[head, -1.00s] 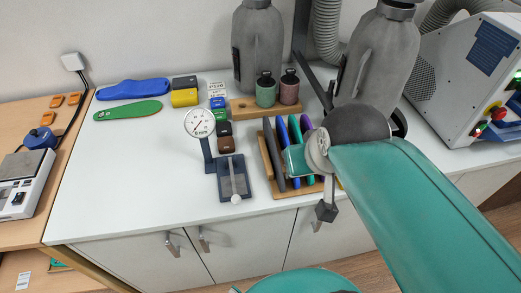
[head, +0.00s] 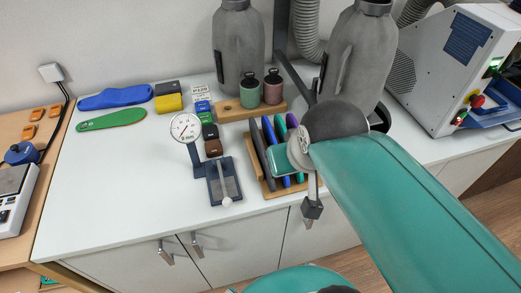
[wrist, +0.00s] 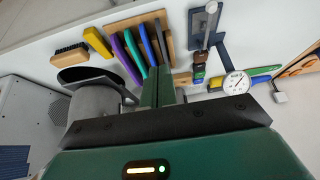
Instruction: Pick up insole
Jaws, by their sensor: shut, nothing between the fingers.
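A long blue insole (head: 115,96) lies flat at the back left of the white worktop, with a green insole (head: 111,120) in front of it. Several thin insole-like pieces (head: 269,131), grey, blue, teal and purple, stand on edge in a wooden rack (head: 254,166). In the wrist view, the purple piece (wrist: 121,62) and grey piece (wrist: 160,42) show in the rack (wrist: 117,26). My gripper (wrist: 165,70) is shut and empty, its green fingers pointing toward the standing pieces. I cannot tell whether they touch. In the head view my arm partly hides the rack.
A dial gauge (head: 185,128) stands left of the rack. A grey machine (head: 440,75) is at right. The worktop's left front (head: 110,185) is clear.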

